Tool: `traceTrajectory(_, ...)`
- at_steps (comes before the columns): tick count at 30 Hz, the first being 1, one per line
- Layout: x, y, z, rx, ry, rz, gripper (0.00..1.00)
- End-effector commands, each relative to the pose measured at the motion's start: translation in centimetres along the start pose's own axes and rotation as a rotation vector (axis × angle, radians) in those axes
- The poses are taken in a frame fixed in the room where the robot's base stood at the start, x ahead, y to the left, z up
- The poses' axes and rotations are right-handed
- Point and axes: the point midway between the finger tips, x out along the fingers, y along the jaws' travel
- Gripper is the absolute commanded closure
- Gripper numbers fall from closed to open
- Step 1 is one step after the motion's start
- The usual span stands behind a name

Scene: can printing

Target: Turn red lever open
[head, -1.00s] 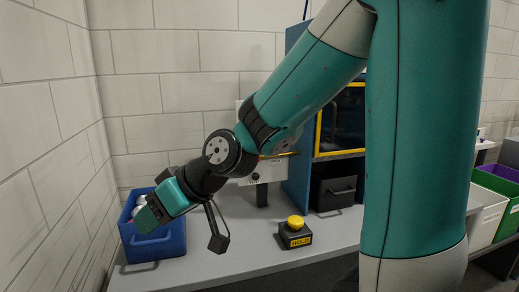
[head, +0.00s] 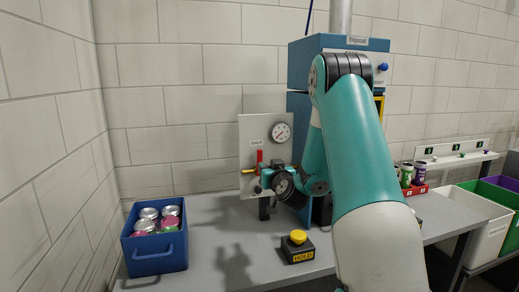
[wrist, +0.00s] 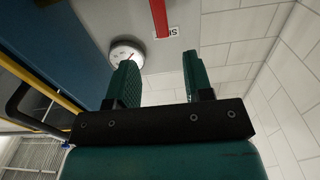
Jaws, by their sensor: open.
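The red lever (head: 260,157) stands upright on the pale panel (head: 252,133), left of the round gauge. In the wrist view the red lever (wrist: 159,18) shows as a red bar at the top, beyond and roughly between the fingertips. My gripper (wrist: 159,60) is open, with nothing between its two green fingers. In the head view my wrist is just in front of the panel, below the red lever, and hides the panel's lower right part. I cannot tell whether a finger touches the lever.
The gauge (head: 281,132) is close to the lever, and a yellow handle (head: 247,171) sits lower left. A blue bin (head: 155,259) of cans stands at the left. A yellow button box (head: 297,247) is on the table (head: 205,207). A blue machine (head: 300,62) rises behind my arm.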

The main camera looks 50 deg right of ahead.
Motion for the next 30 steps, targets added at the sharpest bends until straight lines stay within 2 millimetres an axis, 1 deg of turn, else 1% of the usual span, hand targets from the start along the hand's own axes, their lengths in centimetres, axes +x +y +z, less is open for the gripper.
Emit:
traceTrajectory(1, 0.9, -0.1, -0.8, 0.0, -0.002, -0.002, 0.53)
traceTrajectory(15, 8.8, -0.1, -0.6, -0.001, -0.002, -0.003, 0.53)
traceTrajectory(18, 10.1, -0.1, -0.3, -0.001, -0.001, -0.003, 0.53)
traceTrajectory(21, 11.0, -0.1, -0.1, -0.001, -0.002, -0.002, 0.53)
traceTrajectory(24, 11.5, 0.0, -0.1, 0.0, -0.001, -0.001, 0.53)
traceTrajectory(30, 11.6, 0.0, 0.0, 0.0, 0.0, 0.0, 0.53)
